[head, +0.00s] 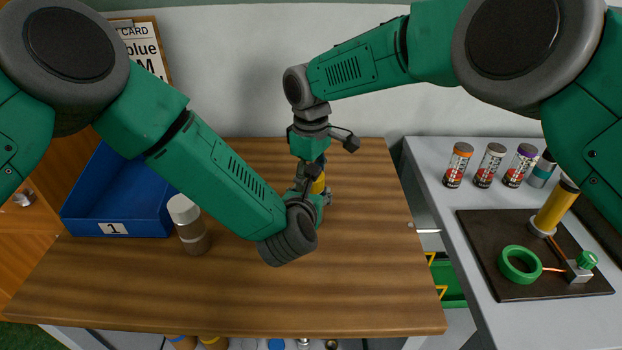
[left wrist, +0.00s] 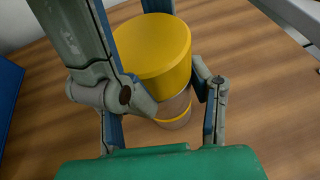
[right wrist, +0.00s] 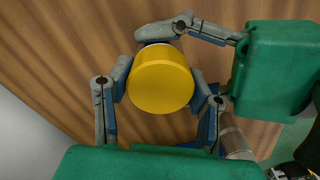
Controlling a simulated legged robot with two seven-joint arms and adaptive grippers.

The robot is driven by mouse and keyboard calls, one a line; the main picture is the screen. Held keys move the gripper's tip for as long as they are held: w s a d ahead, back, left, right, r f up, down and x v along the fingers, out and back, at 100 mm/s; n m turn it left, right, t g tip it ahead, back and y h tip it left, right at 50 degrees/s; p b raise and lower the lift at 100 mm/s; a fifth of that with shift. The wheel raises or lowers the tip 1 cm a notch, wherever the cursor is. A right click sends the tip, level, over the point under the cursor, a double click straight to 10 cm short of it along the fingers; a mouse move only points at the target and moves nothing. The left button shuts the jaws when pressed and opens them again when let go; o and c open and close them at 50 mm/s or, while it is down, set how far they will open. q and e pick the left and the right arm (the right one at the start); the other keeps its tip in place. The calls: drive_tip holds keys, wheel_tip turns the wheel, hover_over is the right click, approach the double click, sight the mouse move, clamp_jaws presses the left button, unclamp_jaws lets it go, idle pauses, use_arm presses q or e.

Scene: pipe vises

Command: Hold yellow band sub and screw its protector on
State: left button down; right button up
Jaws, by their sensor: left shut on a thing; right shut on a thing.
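A yellow protector (left wrist: 155,48) sits on top of the upright sub (left wrist: 172,108), whose grey-brown body and thin yellow band show just under it. Whether the protector is fully seated cannot be told. My left gripper (left wrist: 178,98) is shut on the sub's body, low down. My right gripper (right wrist: 160,82) is shut around the protector (right wrist: 160,72), seen from above in the right wrist view. In the head view only a small piece of yellow (head: 318,186) shows between the two grippers; my arms hide the rest.
A grey-brown sub with a white cap (head: 190,224) stands left of my left forearm, by a blue bin (head: 115,200) marked 1. The wooden table's (head: 370,290) front and right are clear. A grey bench at right holds several banded cans and a black board (head: 490,260).

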drive_tip(key=o, duration=1.3)
drive_tip(key=shift+r, duration=0.1)
drive_tip(key=shift+r, duration=2.25)
drive_tip(key=shift+c, duration=0.4)
drive_tip(key=shift+r+n, duration=1)
drive_tip(key=shift+r, duration=0.7)
drive_tip(key=shift+f, duration=4)
